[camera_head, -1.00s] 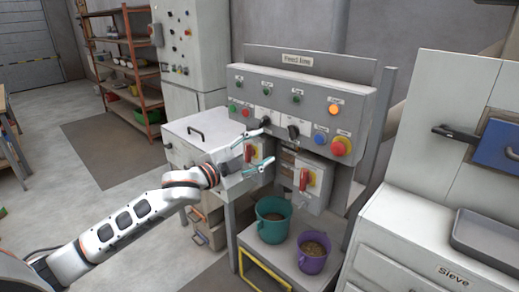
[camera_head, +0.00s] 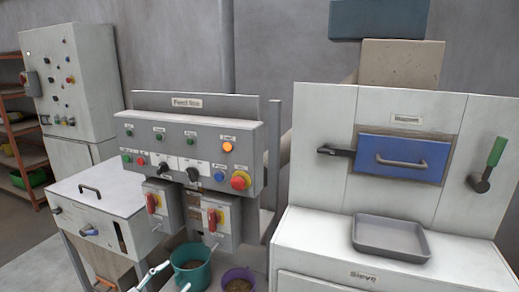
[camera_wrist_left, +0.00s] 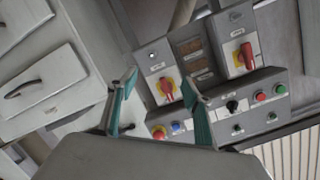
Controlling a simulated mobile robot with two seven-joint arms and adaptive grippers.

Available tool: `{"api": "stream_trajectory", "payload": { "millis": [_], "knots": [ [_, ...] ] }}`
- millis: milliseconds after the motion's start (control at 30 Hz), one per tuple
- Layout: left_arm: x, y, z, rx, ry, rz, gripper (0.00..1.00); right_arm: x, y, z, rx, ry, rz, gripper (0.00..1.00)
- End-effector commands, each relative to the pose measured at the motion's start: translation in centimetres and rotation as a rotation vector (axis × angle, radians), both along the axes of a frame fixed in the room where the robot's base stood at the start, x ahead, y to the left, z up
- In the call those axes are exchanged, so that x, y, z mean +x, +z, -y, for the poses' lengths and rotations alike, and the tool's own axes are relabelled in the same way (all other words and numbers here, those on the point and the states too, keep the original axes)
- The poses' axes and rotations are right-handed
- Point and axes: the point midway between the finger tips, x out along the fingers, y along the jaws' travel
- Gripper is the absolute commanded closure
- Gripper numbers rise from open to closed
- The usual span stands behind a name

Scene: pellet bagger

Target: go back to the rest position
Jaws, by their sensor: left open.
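My left gripper (camera_head: 168,277) shows only in part at the bottom edge of the head view, in front of the feed line panel (camera_head: 185,148) and left of the teal bucket (camera_head: 190,270). In the left wrist view its two teal fingers stand apart, with the gripper (camera_wrist_left: 158,92) open and nothing between them. Beyond them, tilted in that view, are red rotary switches (camera_wrist_left: 166,88) on yellow plates and the panel's buttons. The gripper looks clear of the panel, though the exact gap cannot be told. My right gripper is in neither view.
A purple bucket (camera_head: 238,281) stands beside the teal one. A white cabinet (camera_head: 78,92) and a white box with handles (camera_head: 98,207) are at left. At right, the sieve bench (camera_head: 320,245) carries a grey tray (camera_head: 392,240) below a blue drawer front (camera_head: 415,152).

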Motion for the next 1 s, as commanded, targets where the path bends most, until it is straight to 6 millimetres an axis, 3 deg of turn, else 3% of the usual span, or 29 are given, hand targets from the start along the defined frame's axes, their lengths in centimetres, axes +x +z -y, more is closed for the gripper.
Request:
{"api": "stream_trajectory", "payload": {
  "millis": [33, 200, 400, 500, 633, 1000],
  "knots": [
    [-2.2, -3.4, 0.5, -0.045, 0.023, -0.061, 0.50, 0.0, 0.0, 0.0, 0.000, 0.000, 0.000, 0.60],
    [-9.6, -12.6, 1.2, -0.166, 0.117, -0.235, 0.50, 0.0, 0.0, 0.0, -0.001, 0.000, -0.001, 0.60],
    [-18.9, -20.5, 1.9, -0.268, 0.234, -0.413, 0.50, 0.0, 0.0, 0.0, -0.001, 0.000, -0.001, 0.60],
    [-22.2, -22.7, 2.0, -0.297, 0.279, -0.470, 0.50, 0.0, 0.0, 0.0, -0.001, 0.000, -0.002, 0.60],
    [-24.7, -24.1, 2.1, -0.313, 0.310, -0.510, 0.50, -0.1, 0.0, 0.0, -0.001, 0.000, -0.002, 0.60],
    [-25.2, -24.4, 2.1, -0.318, 0.316, -0.519, 0.50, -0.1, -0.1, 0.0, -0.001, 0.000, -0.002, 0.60]
  ]
}}
